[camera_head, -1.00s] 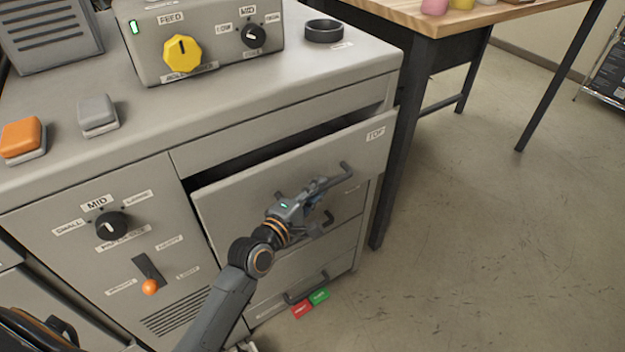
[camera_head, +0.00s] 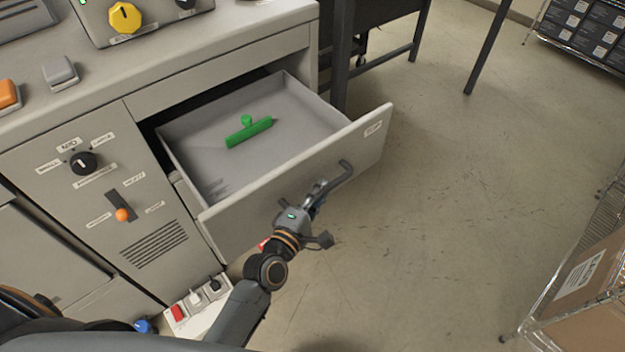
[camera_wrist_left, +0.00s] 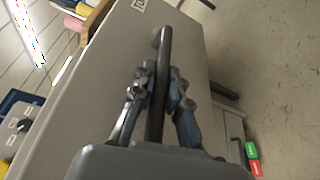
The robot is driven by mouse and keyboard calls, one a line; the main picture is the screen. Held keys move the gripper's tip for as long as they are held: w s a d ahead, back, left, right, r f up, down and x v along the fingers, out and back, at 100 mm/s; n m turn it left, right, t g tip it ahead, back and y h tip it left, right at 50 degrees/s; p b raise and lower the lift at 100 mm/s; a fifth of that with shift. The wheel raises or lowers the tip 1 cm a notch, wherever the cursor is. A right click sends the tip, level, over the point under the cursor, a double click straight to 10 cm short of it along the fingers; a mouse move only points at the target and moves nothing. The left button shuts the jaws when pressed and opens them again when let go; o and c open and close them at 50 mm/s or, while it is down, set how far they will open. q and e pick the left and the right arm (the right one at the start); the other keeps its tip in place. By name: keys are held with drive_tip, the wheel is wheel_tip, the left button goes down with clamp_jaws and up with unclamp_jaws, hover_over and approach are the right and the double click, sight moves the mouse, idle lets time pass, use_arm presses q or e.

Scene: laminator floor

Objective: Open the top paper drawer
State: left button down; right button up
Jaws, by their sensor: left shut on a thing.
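The top paper drawer (camera_head: 290,185) is a grey box pulled well out of the cabinet, its interior in plain view. A green T-shaped piece (camera_head: 249,131) lies on its floor. My left gripper (camera_head: 318,194) is at the drawer's front face, shut on the dark bar handle (camera_head: 343,174). In the left wrist view the handle (camera_wrist_left: 165,60) runs between the two fingers of the gripper (camera_wrist_left: 160,95), beside the grey drawer front (camera_wrist_left: 105,85). The drawer's label (camera_head: 373,129) shows at the upper right of its front. My right gripper is not in view.
The cabinet's control panel (camera_head: 118,185) with a black knob and orange lever is left of the drawer. A power strip (camera_head: 195,303) lies on the floor below. A wire rack with boxes (camera_head: 585,275) stands at right. Open floor (camera_head: 450,180) lies between.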

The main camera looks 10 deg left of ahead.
use_arm(q)
drive_tip(key=shift+s+d, duration=0.35)
drive_tip(key=shift+d, duration=0.1)
drive_tip(key=c, duration=1.3)
unclamp_jaws()
drive_tip(key=shift+c, duration=0.2)
drive_tip(key=v, duration=1.2)
